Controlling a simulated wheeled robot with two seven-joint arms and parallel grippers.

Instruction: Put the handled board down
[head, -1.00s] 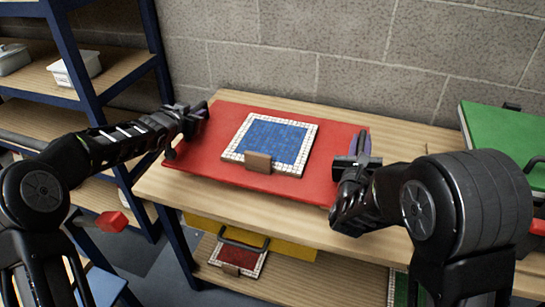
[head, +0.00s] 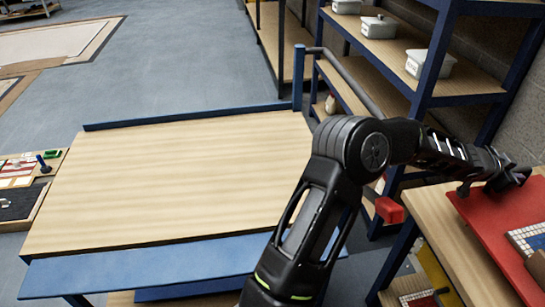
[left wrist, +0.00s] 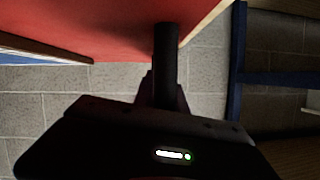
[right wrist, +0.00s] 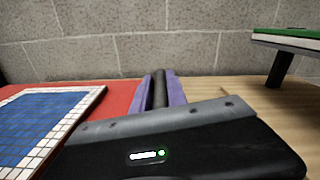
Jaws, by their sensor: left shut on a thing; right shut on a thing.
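The handled board is red (head: 475,222) and shows in part at the right edge of the head view, over the wooden bench (head: 430,215). It carries a blue mosaic panel with a white tile border (right wrist: 45,120). My left gripper (head: 512,180) is shut on the board's black handle (left wrist: 166,50) at its left end. My right gripper (right wrist: 158,100) is shut on the other black handle (right wrist: 159,85) and is outside the head view. I cannot tell whether the board touches the bench or hangs just above it.
A cart with a bare wooden top (head: 170,185) and a blue rim stands left of the bench. Blue-framed shelves (head: 440,50) with white containers (head: 425,65) stand behind. A low table with small parts (head: 20,185) is at the far left. Open floor (head: 200,60) lies beyond the cart.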

